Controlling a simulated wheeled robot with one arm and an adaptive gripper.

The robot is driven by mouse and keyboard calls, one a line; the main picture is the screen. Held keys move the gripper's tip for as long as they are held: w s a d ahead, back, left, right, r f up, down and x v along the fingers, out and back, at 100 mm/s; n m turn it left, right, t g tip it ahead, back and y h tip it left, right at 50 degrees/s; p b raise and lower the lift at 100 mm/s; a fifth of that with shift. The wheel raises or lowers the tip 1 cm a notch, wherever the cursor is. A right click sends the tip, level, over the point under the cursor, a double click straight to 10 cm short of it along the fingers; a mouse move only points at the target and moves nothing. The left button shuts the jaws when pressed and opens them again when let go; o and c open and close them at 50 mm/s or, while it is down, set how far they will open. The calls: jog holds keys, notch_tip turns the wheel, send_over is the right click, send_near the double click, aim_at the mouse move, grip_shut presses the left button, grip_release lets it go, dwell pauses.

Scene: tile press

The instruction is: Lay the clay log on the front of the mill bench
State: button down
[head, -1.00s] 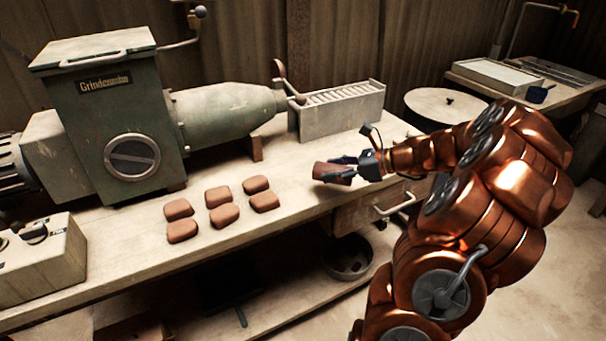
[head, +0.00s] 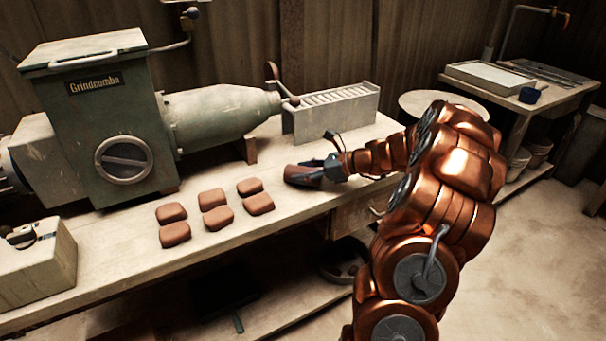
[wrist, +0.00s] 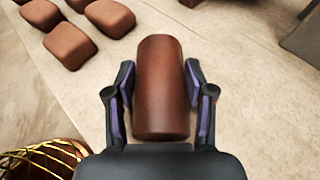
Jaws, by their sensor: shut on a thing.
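The clay log (wrist: 160,85) is a reddish-brown cylinder between the two fingers of my gripper (wrist: 160,92) in the wrist view. My gripper is shut on it, with one finger at each side. In the head view the log (head: 302,176) is at the tip of my gripper (head: 318,170), low over the right part of the mill bench (head: 130,262), right of the clay blocks. I cannot tell whether the log touches the bench top.
Several clay blocks (head: 215,198) lie in two rows on the bench. The green mill (head: 110,125) stands behind them, with a slotted grey box (head: 335,110) at right. A switch box (head: 35,262) sits at the left. Bare bench top lies around the log.

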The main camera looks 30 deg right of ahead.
jog(key=shift+c, duration=2)
grip_release()
jog(key=shift+s+d+r, duration=0.15)
jog(key=shift+s+r, duration=0.05)
jog(key=p+v, duration=0.1)
jog(key=v, duration=1)
jog(key=shift+s+d+p, duration=0.15)
jog(key=shift+s+p, duration=0.1)
jog(key=shift+p, duration=0.1)
